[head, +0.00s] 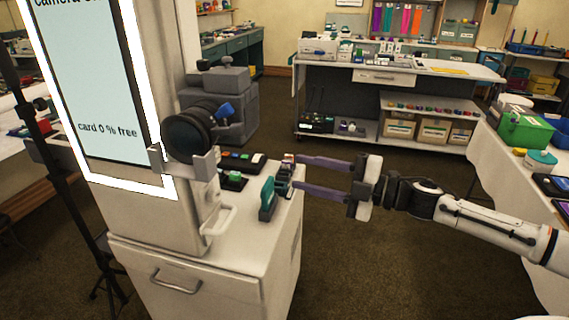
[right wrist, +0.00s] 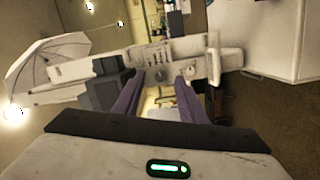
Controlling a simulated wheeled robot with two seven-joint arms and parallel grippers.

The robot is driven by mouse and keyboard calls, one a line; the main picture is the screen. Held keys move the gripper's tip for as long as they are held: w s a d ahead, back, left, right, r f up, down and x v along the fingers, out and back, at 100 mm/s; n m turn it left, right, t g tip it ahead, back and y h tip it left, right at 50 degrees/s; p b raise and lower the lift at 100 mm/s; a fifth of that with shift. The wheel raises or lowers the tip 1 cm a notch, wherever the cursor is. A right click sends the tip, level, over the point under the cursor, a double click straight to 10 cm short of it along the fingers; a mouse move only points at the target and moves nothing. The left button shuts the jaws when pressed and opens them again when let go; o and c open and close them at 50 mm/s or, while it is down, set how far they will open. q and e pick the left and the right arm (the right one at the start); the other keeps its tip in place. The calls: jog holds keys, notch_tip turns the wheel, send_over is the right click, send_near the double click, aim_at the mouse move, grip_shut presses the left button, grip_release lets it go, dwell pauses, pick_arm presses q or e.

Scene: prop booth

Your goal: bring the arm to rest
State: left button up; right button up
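My right arm (head: 490,225) reaches in from the right in the head view. Its gripper (head: 298,174) is open, with two purple fingers spread apart and pointing left toward the white booth cabinet's top (head: 240,240). No held object shows between the fingers. The fingertips appear close to small items at the cabinet's right edge; whether they touch cannot be told. In the right wrist view the fingers of the same gripper (right wrist: 160,78) are also apart, with the white booth beyond them. My left gripper is not in view.
A camera lens (head: 188,136) and a lit screen reading "card 0 % free" (head: 100,80) are on the booth. A teal-handled item (head: 267,199) stands near the fingertips. A white table (head: 520,190) with a green box (head: 523,131) is at right. Open carpet lies between.

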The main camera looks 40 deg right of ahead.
jog(key=s+a+f+m+h, duration=0.1)
jog(key=s+f+m+h, duration=0.2)
jog(key=f, duration=0.5)
jog(key=s+a+f+m+g+h, duration=0.1)
jog(key=s+a+f+m+h, duration=0.15)
jog(key=f+m, duration=0.4)
jog(key=s+a+f+m+h, duration=0.1)
jog(key=s+f+m, duration=0.15)
jog(key=f, duration=0.65)
jog(key=s+a+f+m+g, duration=0.5)
jog(key=s+a+f+m, duration=0.1)
jog(key=s+a+f, duration=0.7)
jog(key=s+a, duration=0.2)
jog(key=a, duration=0.1)
jog(key=shift+a+f+g+h, duration=0.15)
jog(key=shift+g+h, duration=0.2)
jog(key=shift+g, duration=0.05)
jog(key=shift+c, duration=0.8)
